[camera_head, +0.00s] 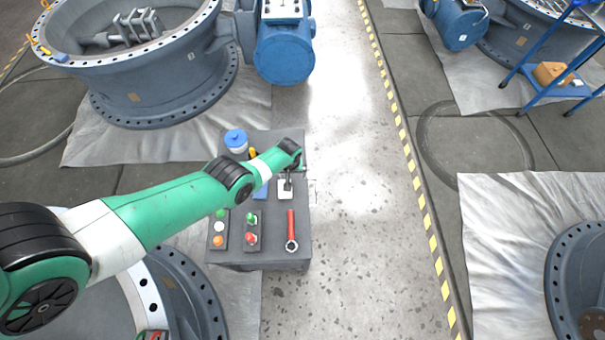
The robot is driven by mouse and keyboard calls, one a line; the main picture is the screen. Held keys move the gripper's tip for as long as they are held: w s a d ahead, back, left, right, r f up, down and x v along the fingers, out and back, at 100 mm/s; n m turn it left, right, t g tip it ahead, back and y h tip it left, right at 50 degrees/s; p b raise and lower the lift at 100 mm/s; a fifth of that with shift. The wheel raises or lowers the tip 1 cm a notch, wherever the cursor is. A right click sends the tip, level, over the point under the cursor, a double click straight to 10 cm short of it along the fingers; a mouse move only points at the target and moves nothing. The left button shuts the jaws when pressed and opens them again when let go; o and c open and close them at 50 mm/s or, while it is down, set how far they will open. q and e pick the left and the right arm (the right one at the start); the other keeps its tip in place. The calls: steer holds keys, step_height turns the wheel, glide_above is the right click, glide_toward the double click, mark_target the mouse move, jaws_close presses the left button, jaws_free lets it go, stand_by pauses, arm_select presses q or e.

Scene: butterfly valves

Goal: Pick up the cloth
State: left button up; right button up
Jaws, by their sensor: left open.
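A small white flat piece (285,194), which looks like the cloth, lies on the dark grey cart top (270,222). My left gripper (288,183) is open over this white piece and hides part of it. I cannot tell whether the fingertips touch it. A blue flat item (260,194) lies just left of it, partly hidden by my left arm; I cannot tell what it is. My right gripper is not in view.
The cart also holds a red wrench (291,231), two dark blocks with coloured buttons (219,228) and a white-and-blue container (236,141). A large grey valve (150,85) stands behind left. The walkway (350,200) on the right is clear.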

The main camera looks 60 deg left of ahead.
arm_select(q)
steer(key=shift+n, duration=0.3)
steer(key=a+f+b, duration=0.1)
steer(key=f+b, duration=0.1)
steer(key=f, duration=0.1)
steer(key=s+f+b, duration=0.1)
steer(key=f+b, duration=0.2)
steer(key=s+a+f+b, duration=0.1)
steer(key=f+b, duration=0.2)
steer(key=shift+s+a, duration=0.15)
steer(key=shift+a, duration=0.15)
step_height(320, 180, down, 5)
steer(key=b, duration=0.5)
steer(key=shift+d, duration=0.15)
steer(key=shift+f+b, duration=0.25)
steer(key=shift+b, duration=0.15)
steer(key=shift+r, duration=0.2)
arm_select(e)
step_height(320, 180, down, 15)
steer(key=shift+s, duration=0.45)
arm_select(q)
steer(key=shift+f, duration=0.3)
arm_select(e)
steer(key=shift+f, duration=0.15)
arm_select(q)
steer(key=shift+c, duration=0.3)
steer(key=c, duration=1.2)
